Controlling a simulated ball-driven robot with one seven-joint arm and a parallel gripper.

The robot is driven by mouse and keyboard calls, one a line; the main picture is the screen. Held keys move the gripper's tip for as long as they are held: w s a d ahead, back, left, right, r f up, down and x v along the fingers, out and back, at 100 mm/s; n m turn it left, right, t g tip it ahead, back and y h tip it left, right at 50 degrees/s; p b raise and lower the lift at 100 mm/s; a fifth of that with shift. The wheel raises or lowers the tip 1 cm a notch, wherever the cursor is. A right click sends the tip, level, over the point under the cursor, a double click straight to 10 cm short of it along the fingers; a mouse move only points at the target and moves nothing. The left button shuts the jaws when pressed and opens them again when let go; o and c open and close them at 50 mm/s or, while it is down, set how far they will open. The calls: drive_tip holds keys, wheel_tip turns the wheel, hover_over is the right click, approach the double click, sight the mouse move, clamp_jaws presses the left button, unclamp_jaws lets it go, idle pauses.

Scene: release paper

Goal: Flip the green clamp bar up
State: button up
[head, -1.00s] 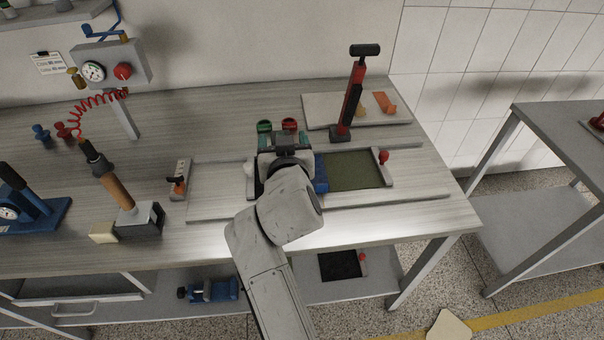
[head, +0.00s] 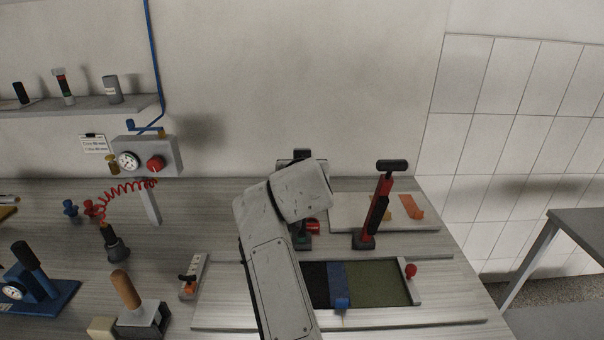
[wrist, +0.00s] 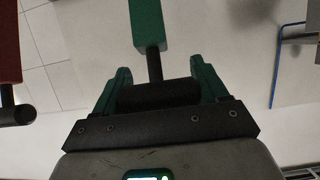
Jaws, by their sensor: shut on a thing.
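In the wrist view, the green clamp bar (wrist: 147,22) ends in a black cross handle (wrist: 158,95). My gripper (wrist: 158,92) has its two green fingers closed on the ends of this handle. In the head view, my arm covers most of the bar and the gripper. A dark end piece (head: 302,153) shows above my arm, and the green clamp's base (head: 302,242) shows below it on the bench. The bar seems raised, but its exact tilt is hidden. The red clamp bar (head: 380,205) stands upright to the right, its black handle free.
The press bed with a dark green panel (head: 375,284) and a blue strip (head: 338,285) lies in front. A pale board with an orange piece (head: 411,207) lies behind the red bar. A gauge box (head: 145,157) with a red coiled hose stands at left. The wall is close behind.

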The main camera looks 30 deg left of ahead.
drive_tip(key=shift+w+f, duration=0.15)
drive_tip(key=shift+f, duration=0.5)
drive_tip(key=o, duration=1.1)
drive_tip(key=shift+o, duration=0.7)
drive_tip(key=shift+w+a, duration=0.1)
drive_tip(key=shift+o, duration=0.9)
drive_tip(key=shift+r, duration=0.3)
drive_tip(key=b+v, duration=0.1)
drive_tip(key=v, duration=0.9)
drive_tip(key=shift+s+r+b, duration=0.15)
drive_tip(key=shift+s+b, duration=0.2)
drive_tip(key=shift+b, duration=0.05)
